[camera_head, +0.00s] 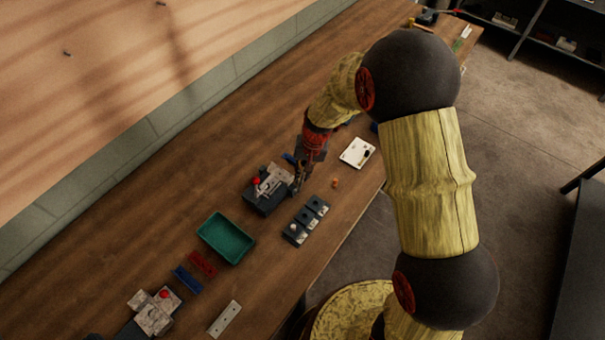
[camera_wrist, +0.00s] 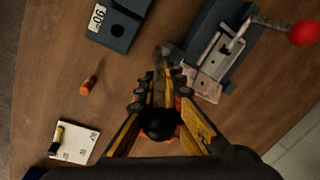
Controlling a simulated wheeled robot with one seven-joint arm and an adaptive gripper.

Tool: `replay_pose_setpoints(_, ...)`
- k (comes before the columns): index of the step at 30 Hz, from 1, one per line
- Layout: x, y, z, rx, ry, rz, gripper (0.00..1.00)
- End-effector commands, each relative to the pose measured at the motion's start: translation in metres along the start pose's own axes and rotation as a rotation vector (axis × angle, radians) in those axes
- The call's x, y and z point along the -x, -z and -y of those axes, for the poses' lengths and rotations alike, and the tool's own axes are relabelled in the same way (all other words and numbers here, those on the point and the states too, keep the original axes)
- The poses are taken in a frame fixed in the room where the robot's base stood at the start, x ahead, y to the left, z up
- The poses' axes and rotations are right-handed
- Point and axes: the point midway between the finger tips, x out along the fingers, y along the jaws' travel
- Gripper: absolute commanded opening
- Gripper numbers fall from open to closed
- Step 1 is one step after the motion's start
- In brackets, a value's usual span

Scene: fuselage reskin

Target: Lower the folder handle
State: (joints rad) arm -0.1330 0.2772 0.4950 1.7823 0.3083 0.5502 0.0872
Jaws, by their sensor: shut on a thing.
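The folder (camera_head: 260,206) is a dark bench fixture with pale metal parts and a red knob (camera_head: 256,181). In the wrist view the folder (camera_wrist: 232,62) is at the upper right, its red knob (camera_wrist: 305,33) near the edge. A bar with a black ball end (camera_wrist: 160,125), apparently the folder handle, rises beside it towards the camera. My gripper (camera_wrist: 161,92) is shut on this bar below the ball. In the head view my gripper (camera_head: 298,181) is at the folder's right side. The handle is hard to make out there.
Dark blocks (camera_head: 305,219) stand near the folder; one label reads 90° (camera_wrist: 98,17). An orange cylinder (camera_head: 335,183) and a white card (camera_head: 357,152) lie to the right. A green tray (camera_head: 226,239) and another red-knobbed fixture (camera_head: 153,311) are lower left. A wall runs behind the bench.

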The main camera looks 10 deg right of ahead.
Motion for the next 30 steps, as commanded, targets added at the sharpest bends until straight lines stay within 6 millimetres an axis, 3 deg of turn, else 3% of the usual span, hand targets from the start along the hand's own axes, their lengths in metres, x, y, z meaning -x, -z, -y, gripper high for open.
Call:
replay_pose_setpoints(23, 0.0008, 0.0007, -0.0005, 0.000, 0.000, 0.000, 0.00)
replay_pose_setpoints(30, -0.0053, 0.0088, -0.0075, -0.022, 0.055, 0.087, 0.00)
